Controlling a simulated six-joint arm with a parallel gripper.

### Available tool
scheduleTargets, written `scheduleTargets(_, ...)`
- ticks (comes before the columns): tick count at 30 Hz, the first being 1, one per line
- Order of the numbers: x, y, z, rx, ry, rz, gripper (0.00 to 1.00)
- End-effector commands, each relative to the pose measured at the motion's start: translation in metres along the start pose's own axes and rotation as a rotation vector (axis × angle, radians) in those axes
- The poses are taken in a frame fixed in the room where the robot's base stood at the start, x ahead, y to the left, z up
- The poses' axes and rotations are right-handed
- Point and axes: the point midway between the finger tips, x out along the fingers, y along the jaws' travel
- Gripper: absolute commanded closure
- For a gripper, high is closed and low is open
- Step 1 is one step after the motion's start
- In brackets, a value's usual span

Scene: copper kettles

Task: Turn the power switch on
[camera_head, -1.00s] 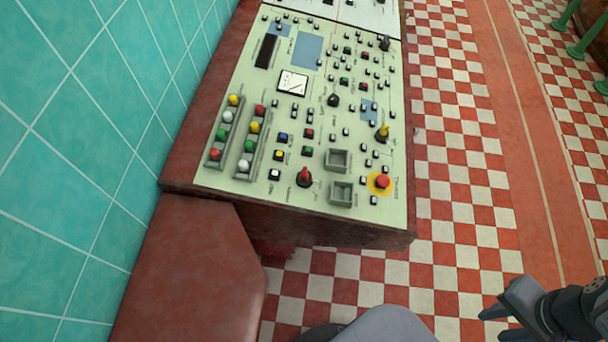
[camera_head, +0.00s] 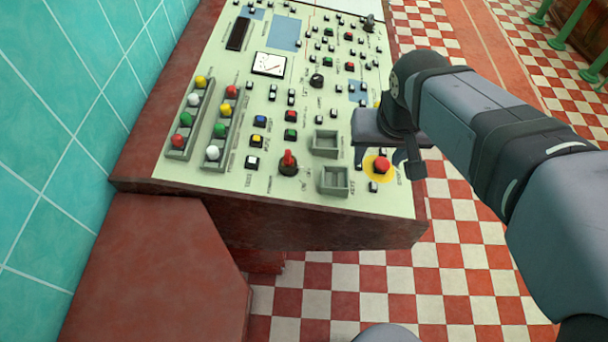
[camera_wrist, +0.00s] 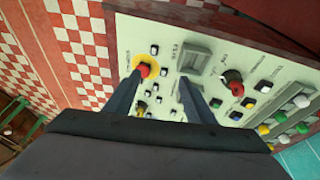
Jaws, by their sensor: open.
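A red-handled rotary switch (camera_head: 288,160) on a dark round base sits near the front edge of the sloping control panel (camera_head: 230,180), left of two grey square recesses. It also shows in the wrist view (camera_wrist: 233,78), to the right of the fingers, with small lettering beside it that is hard to read. My gripper (camera_head: 379,158) is over the panel's front right part, around the red mushroom button (camera_head: 381,165) on its yellow disc. In the wrist view my gripper (camera_wrist: 160,85) has its two fingers apart with nothing between them. I cannot tell whether the fingers touch the panel.
The grey recesses (camera_head: 334,181) lie between the switch and my gripper. Slanted rows of coloured lamps or knobs (camera_head: 212,153) stand left of the switch. A tiled wall (camera_head: 70,110) bounds the left side.

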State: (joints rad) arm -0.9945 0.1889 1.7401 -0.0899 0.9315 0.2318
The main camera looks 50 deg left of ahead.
Motion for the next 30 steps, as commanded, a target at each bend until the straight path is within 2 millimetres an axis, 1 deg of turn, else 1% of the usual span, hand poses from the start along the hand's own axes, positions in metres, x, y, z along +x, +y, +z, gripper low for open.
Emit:
scheduleTargets(1, 0.015, -0.035, -0.003, -0.057, 0.022, -0.02, 0.5)
scheduleTargets(2, 0.016, -0.052, -0.005, -0.082, 0.032, -0.03, 0.5)
scheduleTargets(3, 0.017, -0.073, -0.008, -0.111, 0.045, -0.042, 0.5)
scheduleTargets(6, 0.017, -0.118, -0.009, -0.172, 0.072, -0.07, 0.5)
scheduleTargets(9, 0.015, -0.148, -0.007, -0.212, 0.09, -0.09, 0.5)
scheduleTargets(10, 0.014, -0.154, -0.007, -0.221, 0.093, -0.094, 0.5)
scheduleTargets(12, 0.012, -0.164, -0.006, -0.234, 0.101, -0.101, 0.5)
scheduleTargets(14, 0.011, -0.169, -0.006, -0.24, 0.103, -0.104, 0.5)
scheduleTargets(20, 0.013, -0.171, -0.006, -0.241, 0.103, -0.105, 0.5)
scheduleTargets(26, 0.03, -0.172, -0.007, -0.241, 0.1, -0.104, 0.5)
scheduleTargets(30, 0.049, -0.174, -0.009, -0.24, 0.1, -0.104, 0.5)
